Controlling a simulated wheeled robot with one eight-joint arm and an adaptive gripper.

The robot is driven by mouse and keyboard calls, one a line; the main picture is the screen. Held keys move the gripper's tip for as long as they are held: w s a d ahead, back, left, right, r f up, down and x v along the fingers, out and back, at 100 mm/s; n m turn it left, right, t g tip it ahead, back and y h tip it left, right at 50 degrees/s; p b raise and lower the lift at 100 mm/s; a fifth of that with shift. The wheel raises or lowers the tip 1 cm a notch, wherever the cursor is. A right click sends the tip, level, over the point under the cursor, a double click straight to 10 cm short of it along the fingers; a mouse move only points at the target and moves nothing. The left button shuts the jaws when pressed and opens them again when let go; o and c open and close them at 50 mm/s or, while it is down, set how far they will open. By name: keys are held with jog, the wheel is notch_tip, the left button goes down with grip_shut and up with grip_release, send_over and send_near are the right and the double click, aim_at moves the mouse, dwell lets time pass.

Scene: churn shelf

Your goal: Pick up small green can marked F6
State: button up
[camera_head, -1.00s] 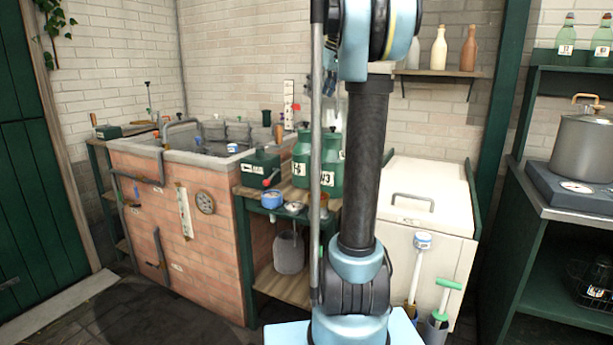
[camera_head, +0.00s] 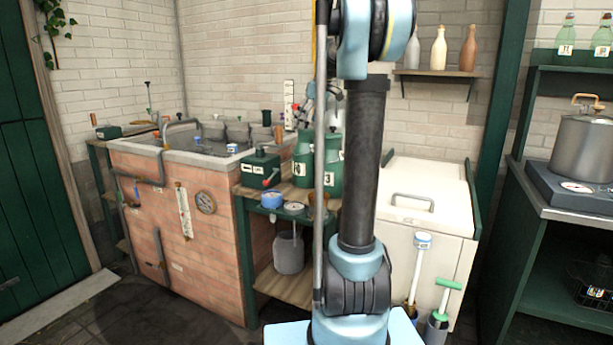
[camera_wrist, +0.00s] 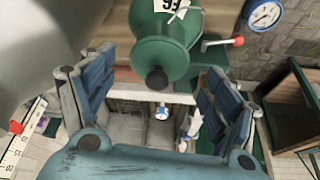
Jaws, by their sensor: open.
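Two green cans, a left one (camera_head: 303,150) and a right one (camera_head: 333,170), stand close together on the bench in the head view. Their white labels are too small to read surely. In the wrist view a green can (camera_wrist: 160,52) with a dark knob on its lid shows at the top centre. Its white label is cut by the frame edge and appears upside down, so I cannot read it surely. My gripper (camera_wrist: 155,100) is open and empty, its blue fingers on either side of the view around the can's knob end, apart from it. In the head view my arm mostly hides it.
A green box with a red-tipped crank (camera_head: 261,168) stands left of the cans. The brick sink (camera_head: 180,240) is left; a white chest (camera_head: 430,200) is right.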

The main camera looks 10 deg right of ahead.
aim_at(307, 128)
jog(key=shift+x, duration=2.65)
jog(key=shift+s+d, duration=0.1)
jog(key=shift+d, duration=0.1)
grip_shut()
